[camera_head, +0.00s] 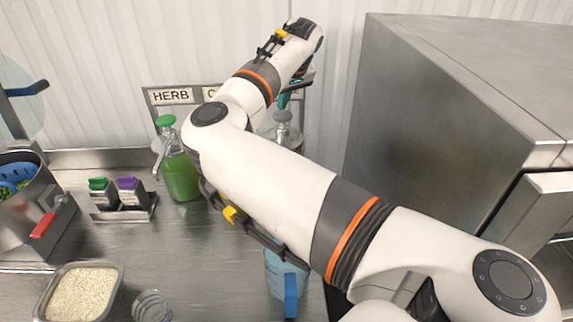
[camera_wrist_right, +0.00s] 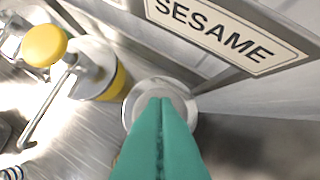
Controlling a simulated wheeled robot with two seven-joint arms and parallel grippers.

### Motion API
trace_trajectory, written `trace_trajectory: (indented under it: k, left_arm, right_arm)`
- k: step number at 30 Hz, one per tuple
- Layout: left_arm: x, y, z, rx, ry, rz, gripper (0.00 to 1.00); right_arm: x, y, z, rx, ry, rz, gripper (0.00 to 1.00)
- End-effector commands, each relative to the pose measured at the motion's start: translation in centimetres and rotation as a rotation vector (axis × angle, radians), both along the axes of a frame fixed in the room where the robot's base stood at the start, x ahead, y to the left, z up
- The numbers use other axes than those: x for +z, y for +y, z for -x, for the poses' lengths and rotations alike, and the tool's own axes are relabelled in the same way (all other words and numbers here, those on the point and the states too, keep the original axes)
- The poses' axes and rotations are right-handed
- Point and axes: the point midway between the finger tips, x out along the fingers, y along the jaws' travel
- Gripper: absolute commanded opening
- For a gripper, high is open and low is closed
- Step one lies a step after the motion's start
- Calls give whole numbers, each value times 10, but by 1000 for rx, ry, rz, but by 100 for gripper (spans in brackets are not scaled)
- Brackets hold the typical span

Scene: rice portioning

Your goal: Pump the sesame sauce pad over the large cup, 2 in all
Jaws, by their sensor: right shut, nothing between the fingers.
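The sesame pump's round grey pad (camera_head: 283,116) shows in the head view, with its bottle partly hidden behind my right arm. In the right wrist view the pale round pad (camera_wrist_right: 132,112) lies under the "SESAME" sign (camera_wrist_right: 215,30). My right gripper (camera_head: 286,99) has its teal fingers pressed together and empty. In the right wrist view the fingertips (camera_wrist_right: 160,103) overlap the pad; whether they touch it I cannot tell. A blue cup-like vessel (camera_head: 284,275) stands at the counter front, partly hidden by my arm; I cannot tell whether it is the large cup. My left gripper is out of view.
A green bottle (camera_head: 181,177) stands under the "HERB" sign (camera_head: 171,96). A yellow-topped pump (camera_wrist_right: 45,45) stands beside the sesame one. A grain tray (camera_head: 112,284) and a clear cup (camera_head: 151,307) are front left. A large steel cabinet (camera_head: 430,130) bounds the right side.

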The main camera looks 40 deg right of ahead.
Motion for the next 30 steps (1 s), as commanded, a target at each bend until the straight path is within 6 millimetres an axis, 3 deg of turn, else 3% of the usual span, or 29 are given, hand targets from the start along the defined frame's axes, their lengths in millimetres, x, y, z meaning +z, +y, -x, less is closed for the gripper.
trace_trajectory:
  k: [30]
  left_arm:
    - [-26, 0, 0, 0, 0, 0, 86]
  right_arm:
    - [-31, 0, 0, 0, 3, -1, 0]
